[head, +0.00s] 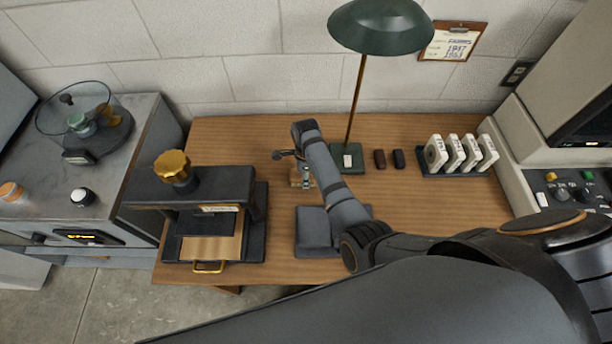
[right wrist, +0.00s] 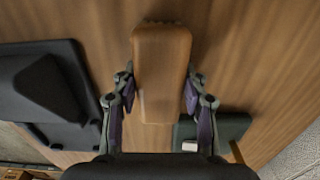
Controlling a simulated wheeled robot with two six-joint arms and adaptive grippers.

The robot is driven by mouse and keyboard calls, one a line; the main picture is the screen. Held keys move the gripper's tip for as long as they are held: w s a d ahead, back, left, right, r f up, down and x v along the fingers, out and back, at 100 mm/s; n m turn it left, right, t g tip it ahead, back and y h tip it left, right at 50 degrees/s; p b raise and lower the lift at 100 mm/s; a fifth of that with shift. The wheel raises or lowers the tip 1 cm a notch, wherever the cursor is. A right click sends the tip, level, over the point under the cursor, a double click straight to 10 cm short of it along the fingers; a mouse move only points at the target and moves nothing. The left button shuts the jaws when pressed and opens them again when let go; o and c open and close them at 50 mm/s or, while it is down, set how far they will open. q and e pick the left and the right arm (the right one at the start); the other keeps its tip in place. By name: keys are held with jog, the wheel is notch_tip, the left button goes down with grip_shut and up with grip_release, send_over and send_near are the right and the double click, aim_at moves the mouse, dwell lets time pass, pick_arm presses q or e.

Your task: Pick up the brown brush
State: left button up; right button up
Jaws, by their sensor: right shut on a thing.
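The brown brush (right wrist: 162,75) shows in the right wrist view as a rounded, light wooden block between the two fingers. Its bristles are not visible. In the head view a small part of the brush (head: 296,179) shows beneath my right gripper (head: 304,177), left of the lamp base. My right gripper (right wrist: 158,105) is shut on the brush, one finger along each long side. I cannot tell whether the brush touches the table or hangs just above it. My left gripper is not in view.
A dark grey padded block (head: 316,236) lies near the table's front, below my right arm. A black press (head: 205,190) stands left.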

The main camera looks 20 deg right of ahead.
notch_tip(320, 180, up, 3)
jog(key=shift+w+r, duration=0.1)
jog(key=shift+r, duration=0.1)
jog(key=s+d+r, duration=0.1)
jog(key=r, duration=0.1)
jog(key=s+d+r, duration=0.1)
jog(key=d+r, duration=0.1)
jog(key=shift+s, duration=0.15)
jog(key=s+d+r, duration=0.5)
jog(key=s+d, duration=0.1)
jog(key=d, duration=0.2)
jog(key=shift+r+p, duration=0.3)
jog(key=shift+p, duration=0.15)
